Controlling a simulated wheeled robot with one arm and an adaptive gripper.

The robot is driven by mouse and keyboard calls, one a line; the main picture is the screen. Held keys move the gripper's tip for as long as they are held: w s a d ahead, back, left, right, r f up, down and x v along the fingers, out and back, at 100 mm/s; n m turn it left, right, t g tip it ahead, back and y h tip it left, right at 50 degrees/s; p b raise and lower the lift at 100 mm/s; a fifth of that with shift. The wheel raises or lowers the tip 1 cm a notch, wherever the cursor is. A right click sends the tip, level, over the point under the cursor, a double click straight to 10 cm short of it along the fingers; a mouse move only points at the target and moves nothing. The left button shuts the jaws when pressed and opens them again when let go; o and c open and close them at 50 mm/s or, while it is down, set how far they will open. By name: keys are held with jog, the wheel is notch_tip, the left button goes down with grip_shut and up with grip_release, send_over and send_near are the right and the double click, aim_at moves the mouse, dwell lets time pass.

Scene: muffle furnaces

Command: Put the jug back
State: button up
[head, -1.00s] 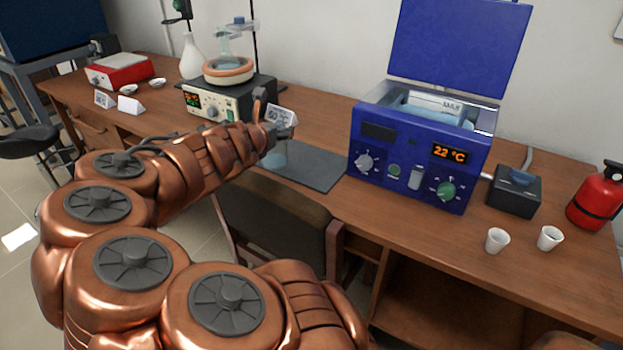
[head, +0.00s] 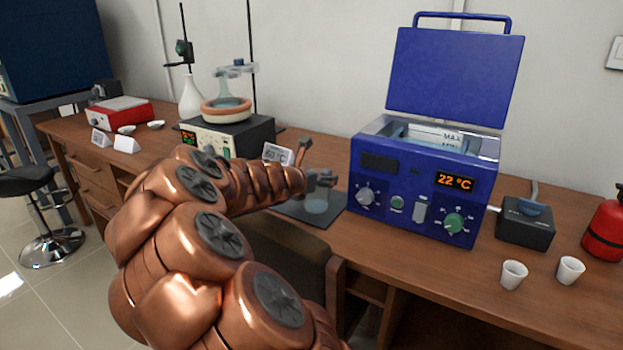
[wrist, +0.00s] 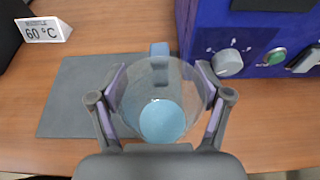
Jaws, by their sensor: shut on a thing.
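A clear jug (head: 316,203) with a little pale blue content sits between the fingers of my gripper (head: 319,182). In the wrist view the jug (wrist: 160,118) appears from above, with a blue-grey handle at its far side, and my gripper (wrist: 161,112) is shut on its walls from both sides. The jug overlaps the right part of the dark grey mat (wrist: 75,100), which also shows in the head view (head: 336,212). I cannot tell whether its bottom touches the mat.
A blue water bath (head: 415,200) with its lid raised stands right of the jug and reads 22 °C. A 60 °C sign (head: 277,153) and a heater (head: 232,138) with glassware stand left. Two white cups (head: 513,275) and a black box (head: 525,222) are at right.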

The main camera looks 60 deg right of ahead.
jog(key=shift+w+d+f+b, duration=0.1)
jog(key=shift+w+d+f, duration=0.65)
jog(key=shift+w+d, duration=0.6)
jog(key=shift+w+d+f+b, duration=0.15)
jog(key=shift+w+d+f, duration=0.6)
jog(key=shift+w+d, duration=0.65)
jog(key=shift+w+d+f+b, duration=0.1)
jog(key=shift+w+d+f, duration=0.65)
jog(key=shift+w+d, duration=0.6)
jog(key=shift+s+d+f, duration=0.15)
jog(key=o, duration=1.8)
jog(key=shift+r, duration=0.2)
jog(key=p+v, duration=0.1)
jog(key=v, duration=1.1)
